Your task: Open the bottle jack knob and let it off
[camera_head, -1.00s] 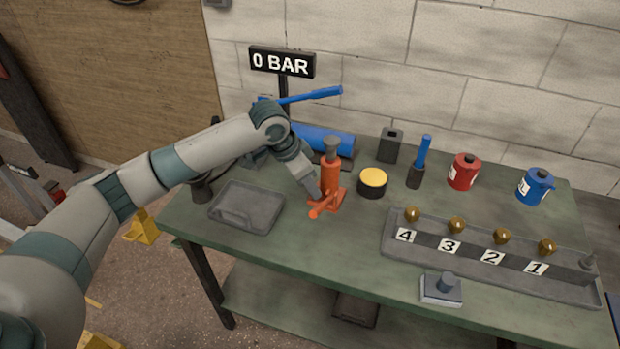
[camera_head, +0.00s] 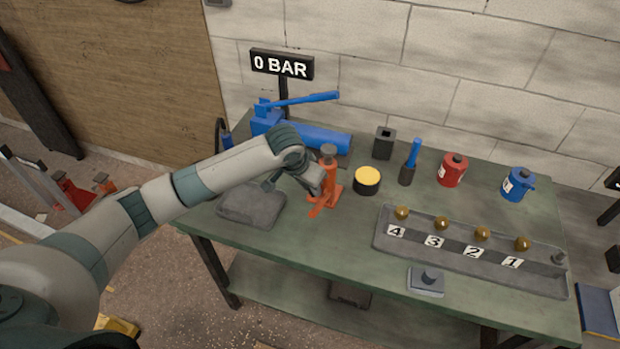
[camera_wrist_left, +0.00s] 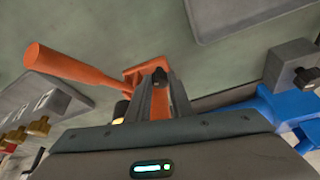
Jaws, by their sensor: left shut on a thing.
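The orange bottle jack (camera_head: 329,172) stands upright on the green bench, left of the yellow-topped black tin. An orange lever sticks out low on its front; the lever (camera_wrist_left: 75,68) is large in the left wrist view. My left gripper (camera_head: 320,190) is at the near left side of the jack, low by its base. In the left wrist view the fingers (camera_wrist_left: 158,88) are close together, shut on a small dark knob (camera_wrist_left: 160,76) against the orange jack. The fingers hide most of the knob. My right gripper is in neither view.
A grey tray (camera_head: 252,205) lies left of the jack and a blue pump (camera_head: 310,136) behind it. The yellow-topped tin (camera_head: 367,180) stands close on the right. A "0 BAR" sign (camera_head: 282,65) is at the back. A numbered rack (camera_head: 465,255) lies front right.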

